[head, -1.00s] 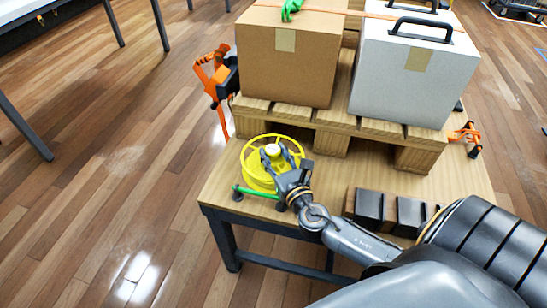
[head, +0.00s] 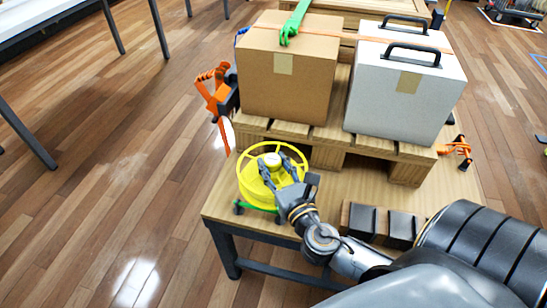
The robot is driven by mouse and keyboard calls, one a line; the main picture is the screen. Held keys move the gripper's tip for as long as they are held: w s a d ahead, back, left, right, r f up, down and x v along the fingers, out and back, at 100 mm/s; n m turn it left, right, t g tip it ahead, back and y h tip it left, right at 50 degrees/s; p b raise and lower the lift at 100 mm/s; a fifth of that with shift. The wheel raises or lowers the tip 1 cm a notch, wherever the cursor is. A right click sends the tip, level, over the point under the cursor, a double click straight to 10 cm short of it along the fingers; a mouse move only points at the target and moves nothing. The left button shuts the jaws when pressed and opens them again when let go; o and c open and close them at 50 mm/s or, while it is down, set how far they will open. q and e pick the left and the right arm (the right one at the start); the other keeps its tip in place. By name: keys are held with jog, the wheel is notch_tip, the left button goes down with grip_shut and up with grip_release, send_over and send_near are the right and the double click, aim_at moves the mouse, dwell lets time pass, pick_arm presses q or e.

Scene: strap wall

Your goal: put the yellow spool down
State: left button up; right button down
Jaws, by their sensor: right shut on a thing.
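The yellow spool (head: 247,179) is at the front left corner of the wooden table (head: 222,205), in the head view. My right gripper (head: 272,168) reaches over it from the lower right and is shut on its pale central hub. The spool looks level, at or very close to the table top; I cannot tell whether it touches. A green bar (head: 262,219) with dark ends shows at the spool's near side, partly hidden under it. My left gripper is not in view.
A wooden pallet (head: 330,140) behind the spool carries a brown cardboard box (head: 285,85) and a white box (head: 405,95) with black handles. An orange ratchet (head: 212,90) hangs at the pallet's left. Dark blocks (head: 380,223) lie right of my gripper.

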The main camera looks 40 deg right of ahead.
jog(key=s+a+r, duration=0.2)
jog(key=s, duration=0.1)
jog(key=s+a, duration=0.1)
jog(key=s, duration=0.1)
jog(key=shift+s+a+r+p, duration=0.2)
jog(key=shift+r+p, duration=0.1)
jog(key=shift+r, duration=0.1)
jog(key=shift+s+a+r, duration=0.25)
jog(key=shift+s+a, duration=0.05)
jog(key=shift+s, duration=0.15)
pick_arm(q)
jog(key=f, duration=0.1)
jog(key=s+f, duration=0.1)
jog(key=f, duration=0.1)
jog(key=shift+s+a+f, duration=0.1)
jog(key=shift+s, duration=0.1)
pick_arm(e)
jog(key=shift+w, duration=0.1)
